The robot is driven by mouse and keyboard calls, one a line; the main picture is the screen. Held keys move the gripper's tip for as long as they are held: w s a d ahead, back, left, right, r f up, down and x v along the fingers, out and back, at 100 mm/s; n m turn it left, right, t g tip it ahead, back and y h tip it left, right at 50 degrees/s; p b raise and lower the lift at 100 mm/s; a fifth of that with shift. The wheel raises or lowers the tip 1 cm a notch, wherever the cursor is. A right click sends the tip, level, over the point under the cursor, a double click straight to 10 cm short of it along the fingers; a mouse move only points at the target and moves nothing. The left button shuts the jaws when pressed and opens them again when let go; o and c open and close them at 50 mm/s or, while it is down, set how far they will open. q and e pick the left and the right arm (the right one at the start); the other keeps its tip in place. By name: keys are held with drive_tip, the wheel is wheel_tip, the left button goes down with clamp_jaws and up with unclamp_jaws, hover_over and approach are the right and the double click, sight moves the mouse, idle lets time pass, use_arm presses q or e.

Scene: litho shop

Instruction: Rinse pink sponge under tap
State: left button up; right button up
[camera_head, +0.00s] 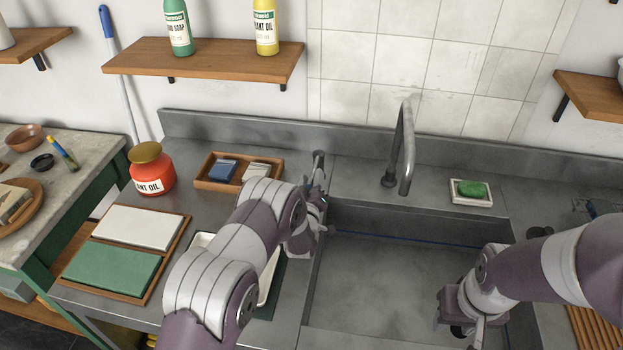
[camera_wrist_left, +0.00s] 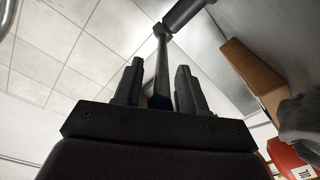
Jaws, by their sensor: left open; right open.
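No pink sponge shows in either view. The tap (camera_head: 405,150) is a grey curved spout behind the sink (camera_head: 380,285); I cannot make out running water. A grey upright fitting with a cylindrical top (camera_head: 319,160) stands at the sink's back left corner. My left gripper (camera_head: 320,197) is open close beside this fitting. In the left wrist view a dark rod with a cylindrical end (camera_wrist_left: 162,50) appears between the fingers of the left gripper (camera_wrist_left: 158,85); contact is unclear. My right gripper (camera_head: 470,320) is open above the sink's right side, its fingertips partly hidden.
A green block (camera_head: 472,189) lies on a white dish (camera_head: 455,198) right of the tap. A wooden tray (camera_head: 205,180) with blue and grey blocks, a red plant oil jar (camera_head: 152,172) and white and green slabs stand left of the sink. A thin blue line crosses the sink's back.

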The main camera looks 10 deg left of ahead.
use_arm(q)
drive_tip(key=shift+w+f, duration=0.15)
drive_tip(key=shift+w, duration=0.05)
clamp_jaws()
drive_tip(key=a+m+h+b, duration=0.2)
drive_tip(key=h+b, duration=0.1)
drive_tip(key=shift+w+a+f, duration=0.1)
drive_tip(key=shift+a+f, duration=0.1)
drive_tip(key=shift+a, duration=0.2)
drive_tip(key=shift+w+a+m+h+b, duration=0.1)
drive_tip(key=shift+a+m+h+b, duration=0.3)
drive_tip(key=shift+h+b, duration=0.25)
drive_tip(key=shift+a+r+m+g+h, duration=0.2)
drive_tip(key=shift+m+g+h, duration=0.1)
drive_tip(key=shift+h, duration=0.25)
drive_tip(key=shift+d, duration=0.1)
unclamp_jaws()
